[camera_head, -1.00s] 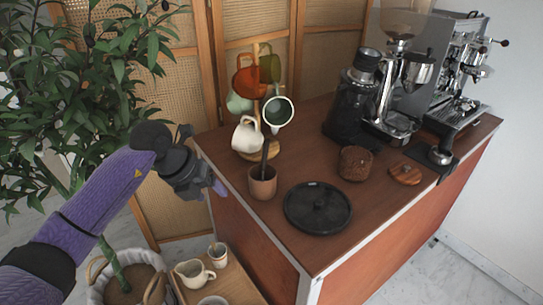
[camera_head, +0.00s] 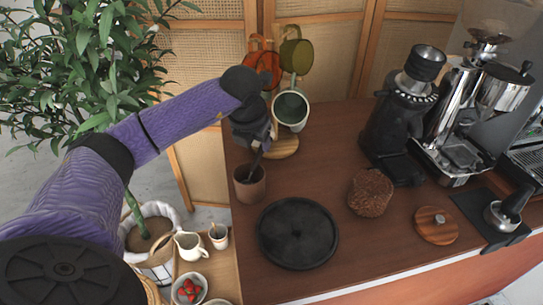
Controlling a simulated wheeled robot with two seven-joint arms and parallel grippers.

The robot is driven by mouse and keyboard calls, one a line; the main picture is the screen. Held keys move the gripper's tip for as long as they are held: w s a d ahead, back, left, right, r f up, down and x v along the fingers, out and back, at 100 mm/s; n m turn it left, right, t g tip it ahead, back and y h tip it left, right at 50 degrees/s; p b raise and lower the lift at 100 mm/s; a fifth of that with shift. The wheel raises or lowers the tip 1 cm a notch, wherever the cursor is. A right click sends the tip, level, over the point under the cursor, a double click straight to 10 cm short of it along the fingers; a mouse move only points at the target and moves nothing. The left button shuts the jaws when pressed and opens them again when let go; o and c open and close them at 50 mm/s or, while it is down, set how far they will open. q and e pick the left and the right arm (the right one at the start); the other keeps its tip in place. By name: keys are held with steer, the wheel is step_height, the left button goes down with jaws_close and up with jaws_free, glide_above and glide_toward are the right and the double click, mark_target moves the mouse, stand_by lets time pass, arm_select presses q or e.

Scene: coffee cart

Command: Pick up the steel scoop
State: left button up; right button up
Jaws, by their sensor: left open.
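The scoop shows only as a dark handle (camera_head: 255,166) leaning out of a brown cup (camera_head: 249,187) near the left edge of the wooden counter; its lower end is hidden inside the cup, so I see no steel. My left gripper (camera_head: 259,149) is open and points down just above the cup, at the upper part of the handle. The gripper covers the handle's top, and I cannot tell whether the handle is between the fingers. My right gripper is not in view.
A mug tree with a round wooden base (camera_head: 284,146) and a white mug (camera_head: 290,110) stands just right of my gripper. A black round tray (camera_head: 298,233) and a brown woven pot (camera_head: 370,193) stand in front. A grinder (camera_head: 395,130) stands behind right.

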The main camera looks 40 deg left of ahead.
mark_target(259, 154)
arm_select(q)
steer(key=b+x, duration=0.1)
steer(key=x, duration=0.6)
steer(key=shift+w, duration=0.15)
jaws_close()
